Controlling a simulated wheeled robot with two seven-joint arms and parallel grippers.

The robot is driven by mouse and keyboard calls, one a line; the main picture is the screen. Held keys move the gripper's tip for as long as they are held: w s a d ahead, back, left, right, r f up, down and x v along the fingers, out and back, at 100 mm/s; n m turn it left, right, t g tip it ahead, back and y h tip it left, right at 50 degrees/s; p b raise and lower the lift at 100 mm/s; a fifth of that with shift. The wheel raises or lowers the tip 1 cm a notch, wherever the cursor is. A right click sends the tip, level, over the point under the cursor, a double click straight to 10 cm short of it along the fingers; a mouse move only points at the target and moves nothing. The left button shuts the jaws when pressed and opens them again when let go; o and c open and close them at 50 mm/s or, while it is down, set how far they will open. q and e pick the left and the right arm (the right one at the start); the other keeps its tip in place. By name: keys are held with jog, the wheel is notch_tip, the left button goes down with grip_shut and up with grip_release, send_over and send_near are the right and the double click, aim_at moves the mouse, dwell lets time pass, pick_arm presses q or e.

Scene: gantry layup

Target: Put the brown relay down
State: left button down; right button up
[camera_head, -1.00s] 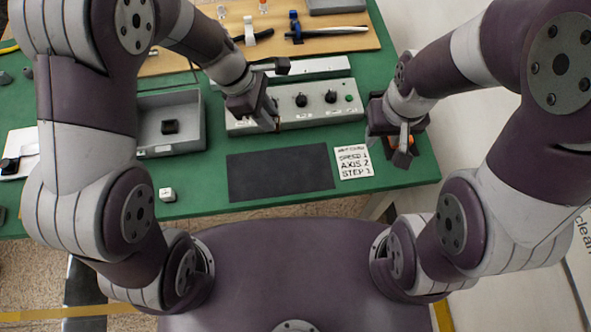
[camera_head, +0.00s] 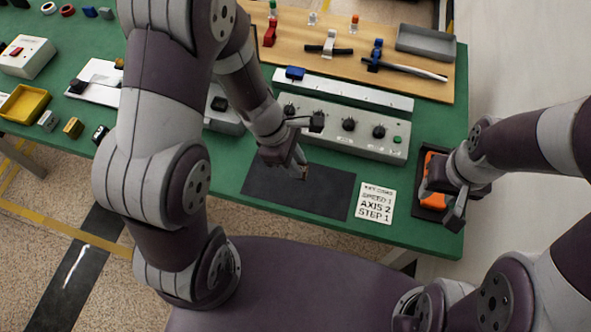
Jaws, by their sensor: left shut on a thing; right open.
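My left gripper (camera_head: 301,171) is shut and points down over the black mat (camera_head: 330,194), near its upper middle. A small brownish bit shows at its fingertips, likely the brown relay, but the jaws hide most of it. I cannot tell whether it touches the mat. My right gripper (camera_head: 456,208) is open at the right end of the table, over or beside an orange object (camera_head: 434,172) on a dark pad; the wrist covers part of that object.
A grey control box (camera_head: 365,133) with black knobs stands behind the mat. A white card (camera_head: 375,203) lies right of it. A white strip with a blue block (camera_head: 295,73) is behind the box. A yellow bin (camera_head: 24,104) and small blocks are at far left.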

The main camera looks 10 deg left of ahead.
pick_arm(q)
jog(key=f+b, duration=0.1)
jog(key=f, duration=0.3)
jog(key=shift+a+f+b, duration=0.1)
jog(key=shift+a+b, duration=0.1)
jog(key=shift+b, duration=0.2)
jog(key=shift+w, duration=0.1)
